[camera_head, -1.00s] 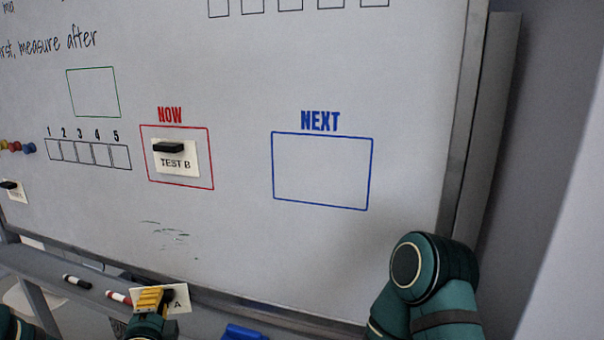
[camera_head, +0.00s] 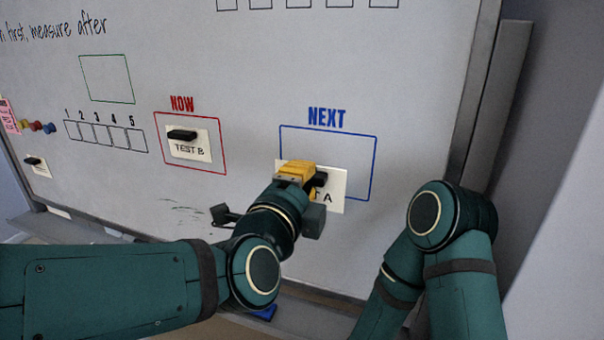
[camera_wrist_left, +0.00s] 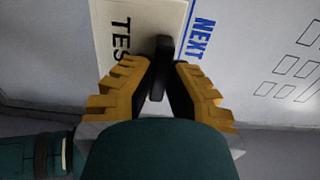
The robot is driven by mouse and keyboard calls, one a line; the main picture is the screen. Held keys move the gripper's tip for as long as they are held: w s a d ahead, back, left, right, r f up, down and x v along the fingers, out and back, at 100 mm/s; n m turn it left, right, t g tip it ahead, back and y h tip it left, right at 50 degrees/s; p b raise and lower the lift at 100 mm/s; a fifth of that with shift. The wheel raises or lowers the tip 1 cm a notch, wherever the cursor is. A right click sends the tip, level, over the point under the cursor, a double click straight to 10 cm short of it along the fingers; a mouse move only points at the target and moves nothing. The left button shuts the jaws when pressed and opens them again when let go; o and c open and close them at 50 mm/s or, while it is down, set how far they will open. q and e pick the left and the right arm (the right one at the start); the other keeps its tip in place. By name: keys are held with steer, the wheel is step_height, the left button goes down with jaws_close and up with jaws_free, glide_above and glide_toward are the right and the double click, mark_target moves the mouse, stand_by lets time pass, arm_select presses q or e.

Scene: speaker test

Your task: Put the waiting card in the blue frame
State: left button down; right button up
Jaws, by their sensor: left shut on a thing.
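My left gripper (camera_head: 310,178) is shut on the black magnet (camera_head: 321,180) of a cream card (camera_head: 336,190). The card's lettering is partly hidden and ends in "A". The blue frame (camera_head: 338,148), under the word NEXT, is drawn on the whiteboard. In the head view the card overlaps the frame's lower left part and reaches below its bottom line. In the left wrist view the gripper (camera_wrist_left: 160,70) pinches the magnet, and the card (camera_wrist_left: 150,22) shows "TES" beside NEXT. I cannot tell whether the card touches the board. My right gripper is not in view.
A "TEST B" card (camera_head: 190,150) with a black magnet sits in the red NOW frame (camera_head: 222,165). Another small card (camera_head: 40,170) is at the far left, below coloured magnets (camera_head: 37,127). A blue object (camera_head: 266,312) lies on the tray below the board.

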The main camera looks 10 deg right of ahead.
mark_target(325, 151)
arm_select(q)
steer(key=shift+x, duration=3.9)
steer(key=shift+w+d, duration=0.35)
steer(key=shift+w, duration=0.05)
steer(key=c, duration=0.5)
jaws_free()
steer(key=shift+c, duration=0.2)
steer(key=shift+s, duration=0.1)
steer(key=shift+v, duration=3.45)
